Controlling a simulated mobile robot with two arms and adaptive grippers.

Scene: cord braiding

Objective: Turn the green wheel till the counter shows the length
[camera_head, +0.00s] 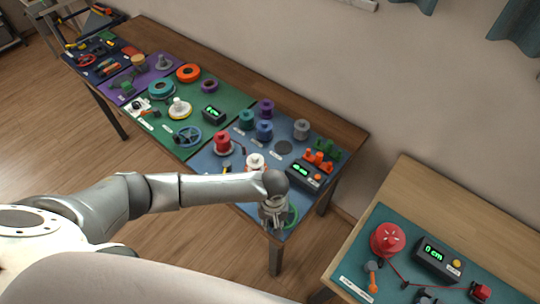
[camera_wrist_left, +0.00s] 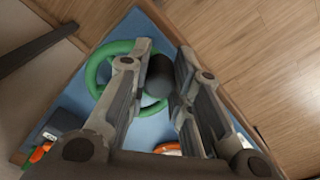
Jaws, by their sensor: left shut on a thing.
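The green wheel (camera_head: 292,216) is at the front corner of the blue mat, partly hidden by my left gripper (camera_head: 274,222). In the left wrist view the green wheel (camera_wrist_left: 97,72) shows as a ring with spokes, behind the fingers. My left gripper (camera_wrist_left: 157,70) is shut on the wheel's dark grey handle (camera_wrist_left: 160,76), which stands between the two fingers. A black counter (camera_head: 304,174) with a lit green display sits on the blue mat behind the wheel; its digits are too small to read. My right gripper is not in view.
The blue mat (camera_head: 231,177) also holds a red spool (camera_head: 223,142), several other spools and orange clips (camera_head: 319,160). A second table at right bears another counter (camera_head: 435,256) reading 0 cm and a red reel (camera_head: 387,239). Floor lies between the tables.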

